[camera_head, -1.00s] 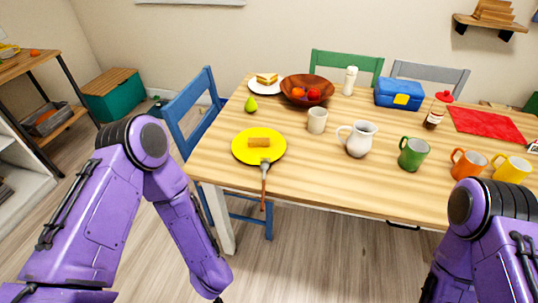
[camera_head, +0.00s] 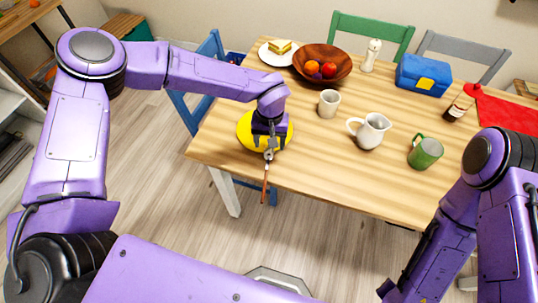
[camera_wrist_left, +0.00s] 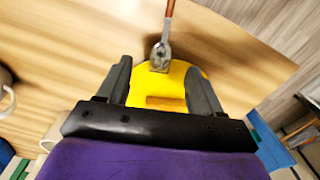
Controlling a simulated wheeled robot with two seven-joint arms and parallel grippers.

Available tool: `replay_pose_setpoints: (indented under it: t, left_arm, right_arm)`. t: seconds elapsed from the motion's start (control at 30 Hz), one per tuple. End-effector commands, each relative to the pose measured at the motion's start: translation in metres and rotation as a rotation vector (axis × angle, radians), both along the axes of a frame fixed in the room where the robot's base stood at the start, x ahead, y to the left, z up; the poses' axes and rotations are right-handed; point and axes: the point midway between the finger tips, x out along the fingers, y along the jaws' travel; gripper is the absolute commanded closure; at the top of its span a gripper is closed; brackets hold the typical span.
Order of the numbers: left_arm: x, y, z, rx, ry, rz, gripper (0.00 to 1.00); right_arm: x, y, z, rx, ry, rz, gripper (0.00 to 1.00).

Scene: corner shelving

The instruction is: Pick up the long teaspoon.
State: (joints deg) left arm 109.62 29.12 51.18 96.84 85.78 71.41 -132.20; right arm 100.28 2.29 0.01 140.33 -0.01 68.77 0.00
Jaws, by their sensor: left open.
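The long teaspoon (camera_head: 265,185) has a grey metal head and a thin reddish-brown handle. Its head is at the near edge of the yellow plate (camera_head: 244,133), and its handle sticks out past the table edge. In the left wrist view the teaspoon (camera_wrist_left: 161,50) lies ahead of the fingertips, between their lines. My left gripper (camera_head: 269,147) is over the plate, pointing down, and hides much of it. In the wrist view the left gripper (camera_wrist_left: 158,67) is open with nothing held. A tan block (camera_wrist_left: 166,103) lies on the plate. My right gripper is out of view.
On the wooden table (camera_head: 330,172) stand a white cup (camera_head: 329,103), a white jug (camera_head: 371,130) and a green mug (camera_head: 425,153). Farther back are a brown fruit bowl (camera_head: 322,66) and a blue box (camera_head: 424,76). A blue chair (camera_head: 208,60) stands at the left.

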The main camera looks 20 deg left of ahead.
Motion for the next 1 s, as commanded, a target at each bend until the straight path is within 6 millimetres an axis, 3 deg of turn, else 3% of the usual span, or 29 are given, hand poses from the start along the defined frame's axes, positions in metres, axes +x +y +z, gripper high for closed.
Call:
replay_pose_setpoints:
  t: [0.43, 0.7, 0.9, 1.0]
  left_arm:
    - [0.001, 0.005, -0.069, 0.003, 0.002, 0.000, 0.34]
    - [0.001, 0.006, -0.076, 0.002, -0.001, 0.001, 0.34]
    - [0.001, 0.006, -0.076, 0.003, 0.000, 0.001, 0.94]
    - [0.001, 0.006, -0.076, 0.003, 0.000, 0.001, 0.99]
  right_arm:
    - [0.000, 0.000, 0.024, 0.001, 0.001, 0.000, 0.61]
    - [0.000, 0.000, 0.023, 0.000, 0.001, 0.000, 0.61]
    - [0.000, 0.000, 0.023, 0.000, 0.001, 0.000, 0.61]
    - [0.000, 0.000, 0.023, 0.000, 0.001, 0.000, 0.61]
